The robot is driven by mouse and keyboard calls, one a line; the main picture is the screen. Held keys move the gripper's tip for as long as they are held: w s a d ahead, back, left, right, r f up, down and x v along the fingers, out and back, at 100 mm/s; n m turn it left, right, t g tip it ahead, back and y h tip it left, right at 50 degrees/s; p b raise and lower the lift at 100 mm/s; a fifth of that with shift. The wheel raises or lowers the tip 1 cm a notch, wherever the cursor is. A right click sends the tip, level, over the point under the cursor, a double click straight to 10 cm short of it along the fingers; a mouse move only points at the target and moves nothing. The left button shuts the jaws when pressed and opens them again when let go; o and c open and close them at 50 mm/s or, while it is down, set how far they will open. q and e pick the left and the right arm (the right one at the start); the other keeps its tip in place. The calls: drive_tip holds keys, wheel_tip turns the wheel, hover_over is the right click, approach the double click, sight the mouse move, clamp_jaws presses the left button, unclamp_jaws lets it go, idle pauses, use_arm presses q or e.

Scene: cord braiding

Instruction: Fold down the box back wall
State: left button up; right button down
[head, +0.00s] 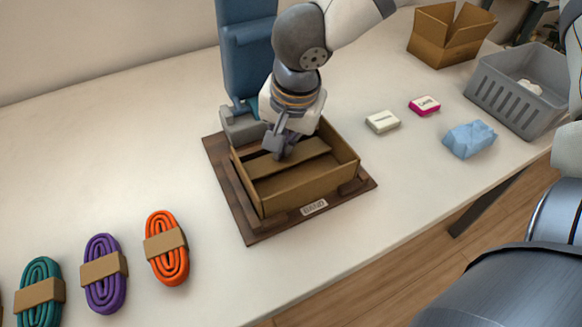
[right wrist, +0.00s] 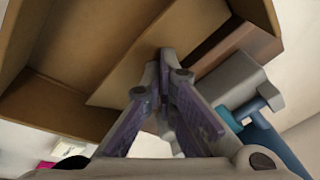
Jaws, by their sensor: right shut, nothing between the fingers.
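The open cardboard box (head: 310,187) sits on a dark brown board (head: 257,232). A cardboard panel (head: 285,160) lies across the rear part of the box, inside the rim; it looks like the back wall folded inward and down. The rest of the box interior is open and looks empty. My right gripper (head: 282,154) comes down over the back of the box, its fingers shut and empty, with the tips at the panel. In the right wrist view the fingertips (right wrist: 165,55) meet at the panel's edge (right wrist: 135,75); whether they touch is unclear. My left gripper is out of view.
A blue upright (head: 245,55) with a grey clamp-like block (head: 243,122) stands just behind the box. Cord bundles in orange (head: 167,248), purple (head: 104,274) and teal (head: 40,293) lie at left. Small packs, a blue lump (head: 470,139), a grey basket (head: 512,98) and another box (head: 440,42) are at right.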

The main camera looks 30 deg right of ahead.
drive_tip(key=shift+s+f, duration=0.35)
drive_tip(key=shift+f, duration=0.1)
drive_tip(key=shift+s+f, duration=0.2)
drive_tip(key=shift+f, duration=0.15)
drive_tip(key=shift+w+r, duration=0.2)
drive_tip(key=shift+r, duration=0.4)
drive_tip(key=shift+w+r, duration=0.1)
drive_tip(key=shift+r, duration=0.05)
drive_tip(key=w+v, duration=0.1)
drive_tip(key=v, duration=0.6)
drive_tip(key=shift+w+r, duration=0.3)
drive_tip(key=shift+r, duration=0.2)
